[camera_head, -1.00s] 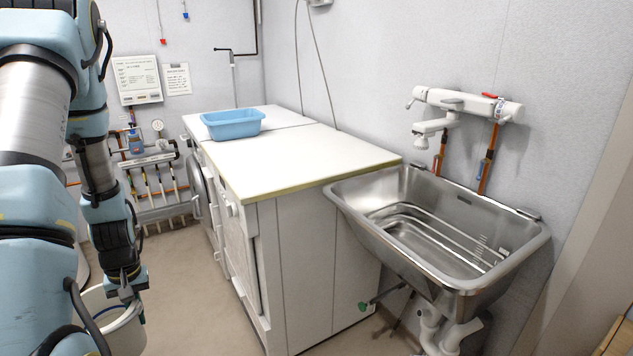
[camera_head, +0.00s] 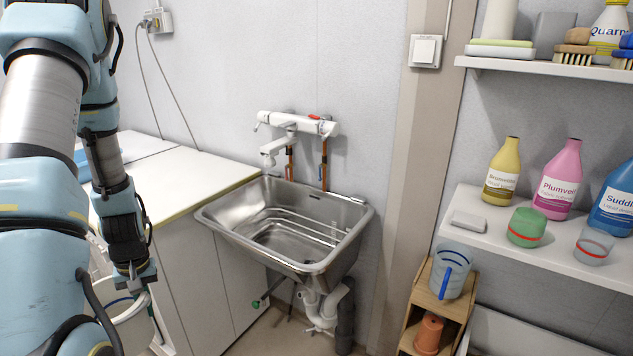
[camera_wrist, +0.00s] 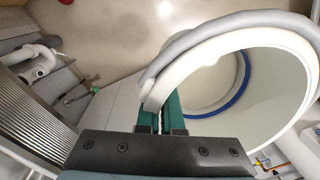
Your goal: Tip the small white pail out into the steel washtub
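The small white pail (camera_head: 136,330) hangs from my gripper (camera_head: 135,278) at the lower left of the head view, partly hidden by my arm. In the wrist view, the green fingers (camera_wrist: 160,118) are closed on the pale curved band at its top; I cannot tell handle from rim there. The pail (camera_wrist: 275,95) shows a pale inside with a blue ring; its contents cannot be made out. The steel washtub (camera_head: 232,208) is mounted on the wall at the middle, right of the pail and apart from it. Its ribbed basin looks empty.
A white tap (camera_head: 297,123) overhangs the tub's back. A white-topped counter (camera_head: 190,182) adjoins its left side. White pipes (camera_head: 323,308) run below. On the right are shelves (camera_head: 545,240) with bottles and a wooden stand (camera_head: 408,335) bearing a clear jug (camera_head: 449,272).

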